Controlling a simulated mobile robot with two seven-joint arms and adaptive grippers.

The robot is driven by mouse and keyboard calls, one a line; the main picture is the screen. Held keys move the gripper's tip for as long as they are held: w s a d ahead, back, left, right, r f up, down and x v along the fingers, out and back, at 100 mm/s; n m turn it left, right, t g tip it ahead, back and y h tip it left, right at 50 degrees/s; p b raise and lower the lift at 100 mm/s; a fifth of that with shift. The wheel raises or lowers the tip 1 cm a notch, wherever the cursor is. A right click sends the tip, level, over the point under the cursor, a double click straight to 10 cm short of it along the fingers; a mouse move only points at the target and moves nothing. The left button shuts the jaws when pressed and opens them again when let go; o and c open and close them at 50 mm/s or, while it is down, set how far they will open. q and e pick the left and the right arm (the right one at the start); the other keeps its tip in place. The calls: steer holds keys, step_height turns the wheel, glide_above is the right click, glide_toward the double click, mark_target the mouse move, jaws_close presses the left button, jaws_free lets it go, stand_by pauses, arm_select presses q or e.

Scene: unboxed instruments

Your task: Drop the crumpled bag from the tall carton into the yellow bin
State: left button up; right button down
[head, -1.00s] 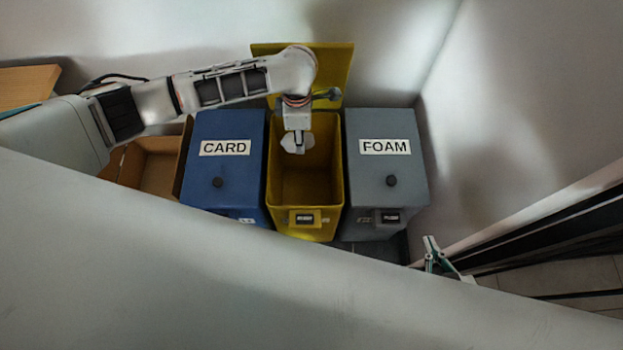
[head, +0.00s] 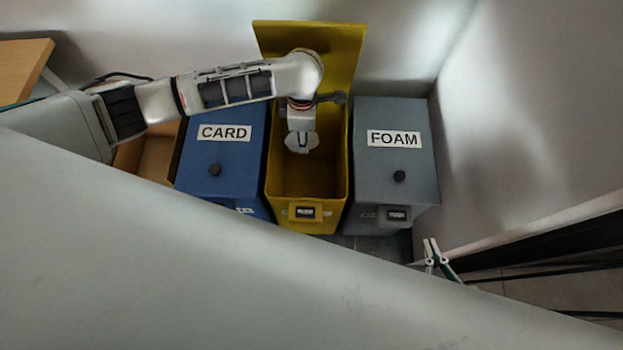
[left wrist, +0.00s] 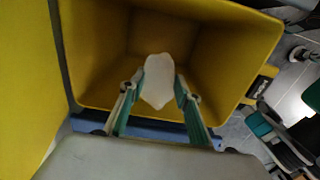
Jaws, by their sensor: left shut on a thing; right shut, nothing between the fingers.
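The yellow bin (head: 309,205) stands open between a blue and a grey bin, its lid (head: 330,45) raised at the back. My left gripper (left wrist: 158,92) is over the bin's mouth, pointing down into it. It is shut on the crumpled bag (left wrist: 157,70), a whitish, translucent lump between its fingertips in the left wrist view. In the head view the bag (head: 301,143) shows at the end of the left arm, within the bin's opening. My right gripper (head: 430,247) is shut and empty at the lower right, with only its fingers showing. An open brown carton (head: 150,160) stands left of the blue bin, partly hidden.
The blue bin marked CARD (head: 215,185) and the grey bin marked FOAM (head: 397,180) have closed lids and flank the yellow one closely. Walls rise behind and at the right. A wooden surface (head: 22,65) is at the far left.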

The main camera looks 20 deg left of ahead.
arm_select(q)
steer(key=o, duration=0.7)
steer(key=shift+o, duration=0.4)
arm_select(e)
steer(key=shift+s+f, duration=0.3)
steer(key=shift+f, duration=0.1)
arm_select(q)
step_height(320, 180, up, 12)
arm_select(e)
steer(key=shift+w+r, duration=0.1)
